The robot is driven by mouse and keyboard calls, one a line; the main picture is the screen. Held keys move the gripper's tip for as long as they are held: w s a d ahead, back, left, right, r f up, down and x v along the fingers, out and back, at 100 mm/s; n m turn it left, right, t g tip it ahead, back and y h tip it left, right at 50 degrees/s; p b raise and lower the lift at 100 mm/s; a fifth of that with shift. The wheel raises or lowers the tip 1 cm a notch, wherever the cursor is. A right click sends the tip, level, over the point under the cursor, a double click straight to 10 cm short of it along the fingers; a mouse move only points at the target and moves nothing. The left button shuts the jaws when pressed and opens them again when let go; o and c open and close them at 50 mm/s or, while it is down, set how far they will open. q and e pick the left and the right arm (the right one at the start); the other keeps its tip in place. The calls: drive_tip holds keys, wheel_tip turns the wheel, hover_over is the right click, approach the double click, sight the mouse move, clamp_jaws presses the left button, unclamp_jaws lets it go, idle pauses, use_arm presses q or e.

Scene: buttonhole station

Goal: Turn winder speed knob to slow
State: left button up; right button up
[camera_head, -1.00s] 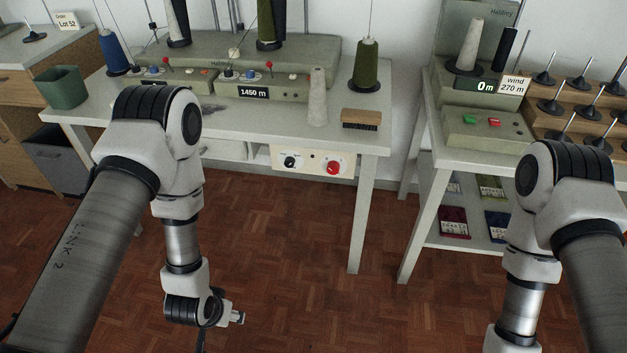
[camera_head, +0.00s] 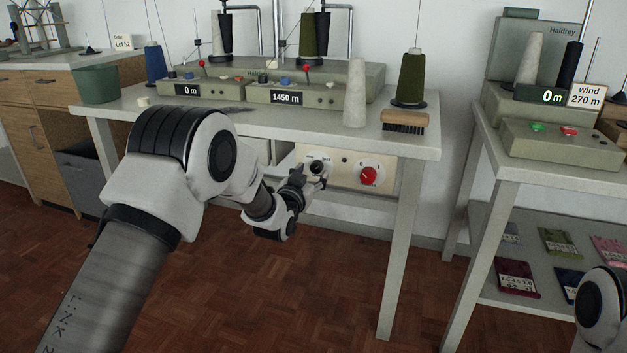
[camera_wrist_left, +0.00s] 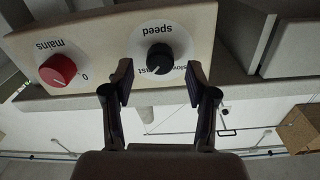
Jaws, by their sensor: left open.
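The winder speed knob is black on a white dial marked "speed", on a cream panel under the table. In the left wrist view the knob (camera_wrist_left: 159,59) shows upside down, its light pointer line toward the picture's lower left. The slow and fast lettering is partly hidden by a finger. In the head view the knob (camera_head: 317,167) is just above the fingertips. My left gripper (camera_wrist_left: 160,82) is open, one finger on each side of the knob, with no clear contact. It also shows in the head view (camera_head: 315,182). My right gripper is out of view.
The red mains knob (camera_head: 368,175) is beside the speed knob on the same panel (camera_head: 345,181). The table (camera_head: 425,146) overhangs the panel and carries cones, a brush (camera_head: 405,121) and the winder. A table leg (camera_head: 400,260) stands to the right. The floor in front is clear.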

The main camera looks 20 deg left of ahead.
use_arm(q)
drive_tip(key=shift+w, duration=1)
clamp_jaws()
drive_tip(key=n+p, duration=0.2)
drive_tip(key=n, duration=0.1)
drive_tip(key=shift+r+n, duration=0.1)
drive_tip(key=shift+n, duration=0.2)
drive_tip(key=n+p, duration=0.2)
drive_tip(key=n, duration=0.2)
drive_tip(key=shift+n+p, duration=0.3)
drive_tip(key=shift+p, duration=0.1)
drive_tip(key=n+p, duration=0.1)
drive_tip(key=n, duration=0.3)
drive_tip(key=shift+n+p, duration=0.4)
drive_tip(key=n+p, duration=0.1)
drive_tip(key=n, duration=0.4)
drive_tip(key=shift+d, duration=0.1)
drive_tip(key=shift+f+p, duration=0.2)
drive_tip(key=shift+p, duration=0.1)
